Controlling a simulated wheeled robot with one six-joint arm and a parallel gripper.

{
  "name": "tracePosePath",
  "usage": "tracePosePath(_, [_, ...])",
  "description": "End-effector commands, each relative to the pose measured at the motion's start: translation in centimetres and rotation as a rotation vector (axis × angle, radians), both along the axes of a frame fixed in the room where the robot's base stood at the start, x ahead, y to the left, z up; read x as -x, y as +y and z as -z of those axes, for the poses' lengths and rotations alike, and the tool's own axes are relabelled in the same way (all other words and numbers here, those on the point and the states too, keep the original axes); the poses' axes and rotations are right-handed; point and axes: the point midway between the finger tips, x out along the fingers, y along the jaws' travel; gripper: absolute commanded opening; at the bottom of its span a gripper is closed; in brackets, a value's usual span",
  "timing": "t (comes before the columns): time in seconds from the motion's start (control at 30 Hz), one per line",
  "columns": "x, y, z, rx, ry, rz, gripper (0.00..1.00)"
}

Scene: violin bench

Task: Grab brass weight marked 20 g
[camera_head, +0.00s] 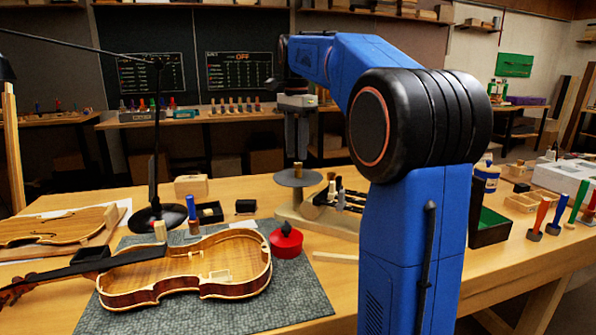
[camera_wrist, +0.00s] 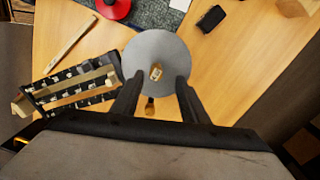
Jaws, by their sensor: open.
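A small brass weight (camera_head: 298,168) stands on a round grey pan (camera_head: 285,180) on the bench. In the wrist view the weight (camera_wrist: 155,72) sits near the middle of the pan (camera_wrist: 140,52); its marking is too small to read. My gripper (camera_head: 297,146) points down above the weight, with a gap between them. In the wrist view my gripper (camera_wrist: 158,80) has its two dark fingers apart, with nothing between them but the view of the pan and weight below.
A rack of small dark and light pieces (camera_wrist: 72,90) stands beside the pan. A red round pot (camera_head: 286,241) and an open violin body (camera_head: 195,266) lie on a grey mat (camera_head: 300,295). A black block (camera_head: 246,206) and a wooden block (camera_head: 191,186) stand left of the pan.

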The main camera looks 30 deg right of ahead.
Motion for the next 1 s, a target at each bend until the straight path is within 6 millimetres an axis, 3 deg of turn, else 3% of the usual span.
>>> tracePosePath(0.47, [0.7,-0.4,4.9,-0.001,0.002,0.0,0.4])
tracePosePath(0.77, [0.7,-0.4,5.4,0.0,0.0,0.0,0.4])
tracePosePath(0.93, [0.7,-0.4,5.3,0.0,0.0,0.0,0.05])
tracePosePath(1.0, [0.7,-0.4,5.3,0.0,0.0,0.0,0.0])
